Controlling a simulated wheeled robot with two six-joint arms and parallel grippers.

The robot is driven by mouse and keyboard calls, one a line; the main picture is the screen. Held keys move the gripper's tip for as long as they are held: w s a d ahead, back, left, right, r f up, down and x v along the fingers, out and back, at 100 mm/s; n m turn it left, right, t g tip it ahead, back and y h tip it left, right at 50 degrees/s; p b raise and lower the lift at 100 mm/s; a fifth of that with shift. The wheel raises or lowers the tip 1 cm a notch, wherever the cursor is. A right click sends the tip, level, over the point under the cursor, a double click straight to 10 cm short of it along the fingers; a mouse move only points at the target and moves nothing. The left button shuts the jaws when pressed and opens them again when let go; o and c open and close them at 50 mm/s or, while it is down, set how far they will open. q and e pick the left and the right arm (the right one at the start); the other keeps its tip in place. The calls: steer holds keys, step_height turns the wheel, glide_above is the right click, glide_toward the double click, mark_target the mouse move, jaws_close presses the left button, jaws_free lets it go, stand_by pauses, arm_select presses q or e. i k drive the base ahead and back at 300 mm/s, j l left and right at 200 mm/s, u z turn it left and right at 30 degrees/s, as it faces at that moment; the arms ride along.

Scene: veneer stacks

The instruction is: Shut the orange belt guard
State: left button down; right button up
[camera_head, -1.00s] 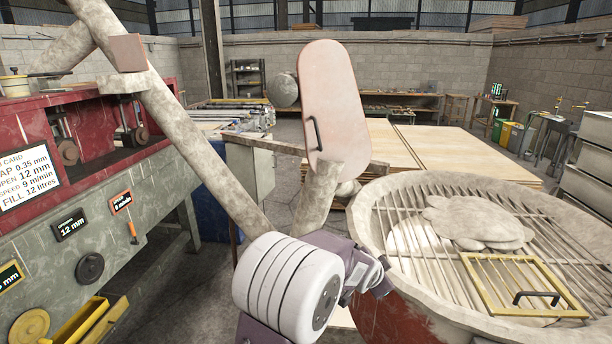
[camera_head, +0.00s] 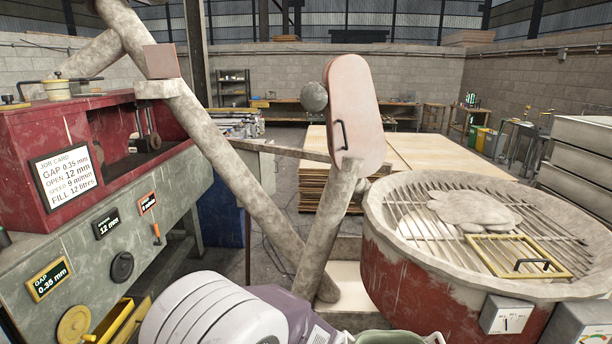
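The belt guard (camera_head: 358,110) is a long, rounded panel, pale salmon-orange in this light. It stands upright at the top of a thick, dusty post, with a black handle (camera_head: 341,136) on its lower left. A grey round part (camera_head: 314,96) shows at its left edge. I cannot tell whether the guard is latched. A white and purple link of my arm crosses the bottom centre, well below the guard and apart from it. Neither gripper's fingers show.
A red tub (camera_head: 410,268) with a grille and a yellow-framed hatch (camera_head: 518,256) stands at the right. A red and grey machine (camera_head: 170,190) fills the left. A thick slanted tube (camera_head: 235,160) crosses between them. Flat board stacks (camera_head: 430,150) lie behind.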

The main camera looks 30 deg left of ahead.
mark_target(357, 131)
steer(key=k+j, duration=0.1)
steer(key=j, duration=0.45)
steer(key=k+j+u, duration=0.1)
steer(key=j, duration=0.4)
steer(key=k+j, duration=0.1)
steer(key=j, duration=0.45)
steer(key=i+j+u, duration=0.15)
steer(key=i+j, duration=0.9)
steer(key=i, duration=0.05)
